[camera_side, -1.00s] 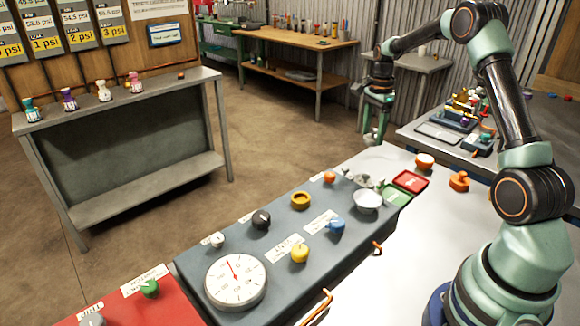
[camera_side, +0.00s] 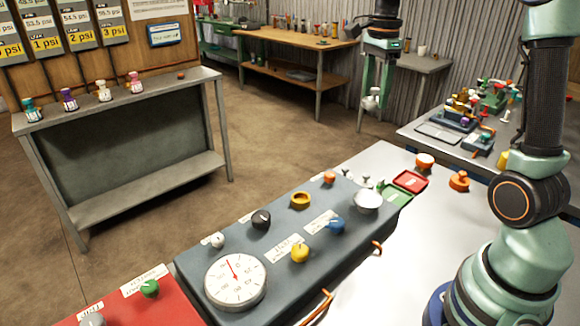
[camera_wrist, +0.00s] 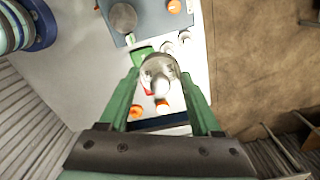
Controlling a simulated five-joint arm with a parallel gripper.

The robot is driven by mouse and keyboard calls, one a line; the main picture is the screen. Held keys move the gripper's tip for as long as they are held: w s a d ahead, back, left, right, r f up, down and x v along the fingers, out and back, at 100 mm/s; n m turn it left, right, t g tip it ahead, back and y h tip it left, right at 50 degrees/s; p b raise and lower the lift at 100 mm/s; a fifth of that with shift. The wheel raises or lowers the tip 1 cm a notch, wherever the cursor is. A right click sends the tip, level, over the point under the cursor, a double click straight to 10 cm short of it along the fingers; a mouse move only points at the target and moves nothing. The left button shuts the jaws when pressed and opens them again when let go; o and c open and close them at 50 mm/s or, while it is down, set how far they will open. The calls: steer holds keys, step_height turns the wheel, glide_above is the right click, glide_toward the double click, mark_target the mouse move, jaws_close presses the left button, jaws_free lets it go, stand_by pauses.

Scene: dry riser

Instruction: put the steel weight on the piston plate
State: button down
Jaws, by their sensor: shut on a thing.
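My gripper (camera_side: 373,108) is high above the back of the bench, shut on a shiny steel weight (camera_side: 371,98). In the wrist view the weight (camera_wrist: 158,68) sits between the two green fingers, rounded with a small pale knob. The piston plate (camera_side: 368,198) is a pale round disc on the far right part of the grey-blue panel. It shows as a grey disc (camera_wrist: 123,17) at the top of the wrist view. Nothing is seen on it. The held weight is clear of the plate, which lies below and nearer the side camera.
Several small weights (camera_side: 366,181) stand beside the plate. A green tray (camera_side: 397,199) and a red tray (camera_side: 411,181) lie next to it. The panel carries a gauge (camera_side: 236,281) and coloured knobs. Orange objects (camera_side: 459,181) stand on the white bench.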

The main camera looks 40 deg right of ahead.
step_height(320, 180, up, 2)
glide_above(368, 198)
step_height(368, 198, down, 20)
steer(key=shift+r, duration=0.1)
stand_by(0.4)
steer(key=shift+c, duration=0.4)
jaws_free()
